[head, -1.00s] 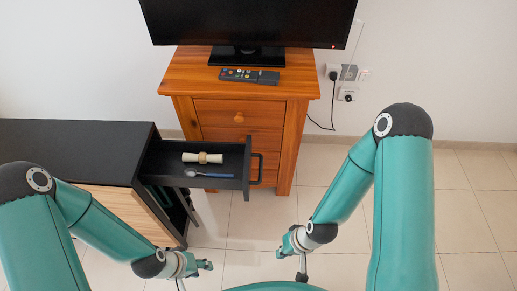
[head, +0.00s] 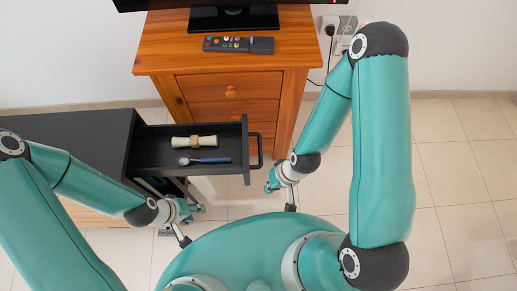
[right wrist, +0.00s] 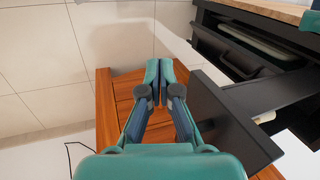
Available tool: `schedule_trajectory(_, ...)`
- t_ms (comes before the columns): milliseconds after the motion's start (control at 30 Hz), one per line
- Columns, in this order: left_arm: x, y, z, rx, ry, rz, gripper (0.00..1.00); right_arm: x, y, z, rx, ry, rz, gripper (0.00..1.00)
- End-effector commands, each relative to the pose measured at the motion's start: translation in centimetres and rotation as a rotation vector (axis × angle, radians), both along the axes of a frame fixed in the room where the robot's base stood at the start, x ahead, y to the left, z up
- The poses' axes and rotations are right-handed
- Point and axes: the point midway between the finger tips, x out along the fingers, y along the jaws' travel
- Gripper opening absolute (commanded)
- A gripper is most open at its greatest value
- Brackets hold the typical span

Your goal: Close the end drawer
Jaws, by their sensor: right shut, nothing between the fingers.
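The end drawer (head: 148,160) is dark and stands pulled out from the right end of the black cabinet (head: 80,130). Its handle (head: 259,150) is on the right, on the front panel. In it lie a rolled cream napkin with a ring (head: 194,141) and a spoon with a blue handle (head: 207,160). My right gripper (head: 270,184) is shut and empty, just to the right of and below the handle, apart from it. In the right wrist view its closed fingers (right wrist: 158,68) are left of the drawer front (right wrist: 222,125). My left gripper (head: 198,209) is below the drawer; its fingers are unclear.
A wooden chest of drawers (head: 225,58) stands behind the end drawer, with a remote (head: 239,45) and a TV stand (head: 234,18) on it. A cable and wall sockets (head: 331,25) are to its right. Tiled floor (head: 452,180) lies clear at the right.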

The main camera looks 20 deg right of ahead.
Motion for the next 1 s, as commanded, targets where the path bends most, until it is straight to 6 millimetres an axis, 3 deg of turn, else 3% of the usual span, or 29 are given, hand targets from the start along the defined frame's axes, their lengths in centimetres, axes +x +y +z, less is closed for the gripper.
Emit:
schedule_trajectory(167, 0.0, 0.0, -1.4, 0.0, 0.0, 0.0, 0.4, 1.0, -1.1, -0.4, -0.006, 0.04, -0.109, 0.0)
schedule_trajectory(367, 0.0, 0.0, -5.9, 0.0, 0.0, 0.0, 0.4, 3.7, -5.5, 0.2, 0.032, 0.222, -0.552, 0.0)
schedule_trajectory(500, 0.0, 0.0, -9.4, 0.0, 0.0, 0.0, 0.4, 5.4, -8.1, 3.2, 0.159, 0.401, -0.949, 0.0)
schedule_trajectory(700, 0.0, 0.0, -12.9, 0.0, 0.0, 0.0, 0.4, 6.7, -9.6, 9.6, 0.4, 0.626, -1.315, 0.0)
schedule_trajectory(833, 0.0, 0.0, -13.8, 0.0, -0.001, 0.0, 0.4, 6.7, -9.8, 12.6, 0.5, 0.717, -1.407, 0.0)
schedule_trajectory(1000, 0.0, 0.0, -14.1, 0.0, -0.001, 0.0, 0.4, 6.8, -9.2, 13.3, 0.535, 0.755, -1.431, 0.0)
